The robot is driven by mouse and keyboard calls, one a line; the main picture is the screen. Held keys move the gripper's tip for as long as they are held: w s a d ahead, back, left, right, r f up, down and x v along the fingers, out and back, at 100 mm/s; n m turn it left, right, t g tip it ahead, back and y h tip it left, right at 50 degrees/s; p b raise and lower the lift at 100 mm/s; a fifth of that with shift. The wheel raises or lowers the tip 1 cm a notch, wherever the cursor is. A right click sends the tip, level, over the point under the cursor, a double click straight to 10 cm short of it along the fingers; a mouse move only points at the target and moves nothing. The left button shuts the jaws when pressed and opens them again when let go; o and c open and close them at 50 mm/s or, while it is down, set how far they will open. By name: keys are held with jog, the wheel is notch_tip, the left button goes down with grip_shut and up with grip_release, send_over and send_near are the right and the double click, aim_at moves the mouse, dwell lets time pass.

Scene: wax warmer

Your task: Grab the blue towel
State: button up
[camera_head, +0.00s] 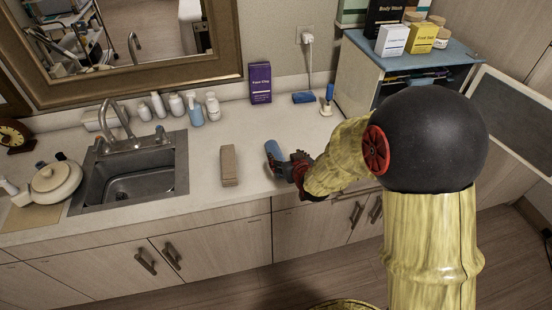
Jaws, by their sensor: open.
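A blue rolled shape, which looks like the blue towel (273,148), is on the counter right of the sink. My gripper (280,166) reaches in from the right, low over the counter's front part. Its dark fingers are at the towel's near end and hide part of it. The fingers are open. I cannot tell whether they touch the towel or stand around it.
A tan block (229,165) lies left of the towel. The sink (130,175) and a lidded pot (53,183) are further left. Bottles (194,109), a purple box (260,82) and a small blue item (303,98) line the back. A cabinet (358,75) stands right.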

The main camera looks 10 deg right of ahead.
aim_at(277, 157)
jog(key=shift+t+y, duration=0.3)
jog(key=shift+t, duration=0.5)
jog(key=f, duration=0.2)
jog(key=w+f, duration=0.1)
jog(key=f, duration=0.3)
jog(key=shift+w+a+f, duration=0.2)
jog(key=shift+w+a, duration=0.05)
jog(key=shift+a, duration=0.1)
jog(key=shift+w+f, duration=0.15)
jog(key=x, duration=0.2)
jog(key=b+x, duration=0.1)
jog(key=x, duration=0.4)
jog(key=shift+w+r, duration=0.2)
jog(key=shift+w, duration=0.1)
jog(key=shift+c, duration=0.5)
jog(key=c, duration=1.1)
jog(key=shift+r, duration=0.1)
jog(key=shift+c, duration=0.6)
